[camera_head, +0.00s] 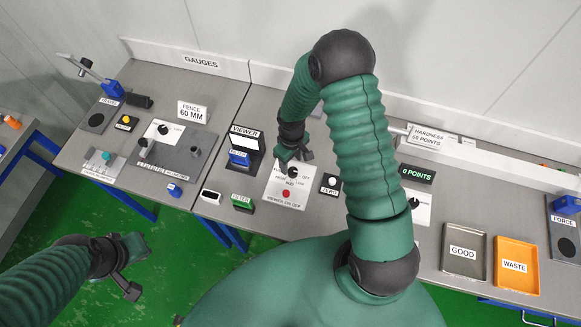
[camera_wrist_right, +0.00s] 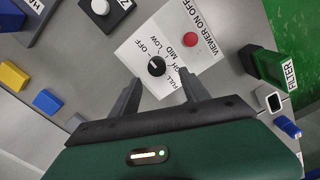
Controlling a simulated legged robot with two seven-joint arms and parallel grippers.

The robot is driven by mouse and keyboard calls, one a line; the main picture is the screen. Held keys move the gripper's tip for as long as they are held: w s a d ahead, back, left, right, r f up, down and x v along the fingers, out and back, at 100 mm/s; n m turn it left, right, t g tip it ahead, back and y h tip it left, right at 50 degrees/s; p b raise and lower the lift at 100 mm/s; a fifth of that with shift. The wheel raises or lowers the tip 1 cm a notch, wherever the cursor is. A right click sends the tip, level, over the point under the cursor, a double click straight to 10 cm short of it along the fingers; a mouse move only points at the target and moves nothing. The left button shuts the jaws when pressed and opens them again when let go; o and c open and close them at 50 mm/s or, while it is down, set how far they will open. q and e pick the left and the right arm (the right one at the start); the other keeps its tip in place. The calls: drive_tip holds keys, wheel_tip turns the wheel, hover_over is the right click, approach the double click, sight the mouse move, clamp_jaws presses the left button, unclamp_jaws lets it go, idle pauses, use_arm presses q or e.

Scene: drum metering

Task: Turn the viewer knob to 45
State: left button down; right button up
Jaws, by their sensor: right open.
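The viewer knob (camera_head: 293,172) is a black round knob on a white panel marked OFF, LOW, MID, HIGH and FULL. In the right wrist view the knob (camera_wrist_right: 156,66) sits just beyond and between my two fingertips, with no clear contact. Its exact pointer setting is too small to read surely. My right gripper (camera_head: 294,155) is open and reaches down at the panel's back edge; its spread fingers also show in the right wrist view (camera_wrist_right: 160,86). My left gripper (camera_head: 137,269) hangs open and empty in front of the table, at the lower left.
A red VIEWER ON OFF button (camera_head: 286,193) lies in front of the knob. The ZERO button (camera_head: 331,182) is to its right. The VIEWER stand (camera_head: 245,138) and green FILTER block (camera_head: 242,202) are to its left. GOOD (camera_head: 463,273) and WASTE (camera_head: 517,284) trays lie farther right.

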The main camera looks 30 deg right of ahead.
sight(294, 170)
drive_tip(key=f, duration=0.2)
drive_tip(key=d+f, duration=0.1)
drive_tip(key=f, duration=0.2)
drive_tip(key=shift+w+f+p, duration=0.1)
drive_tip(key=shift+f+p, duration=0.2)
drive_tip(key=shift+p, duration=0.1)
drive_tip(key=shift+d+f, duration=0.1)
drive_tip(key=shift+f, duration=0.3)
drive_tip(key=shift+a+r, duration=0.1)
drive_tip(key=shift+a, duration=0.35)
drive_tip(key=c, duration=0.9)
drive_tip(key=shift+d, duration=0.3)
clamp_jaws()
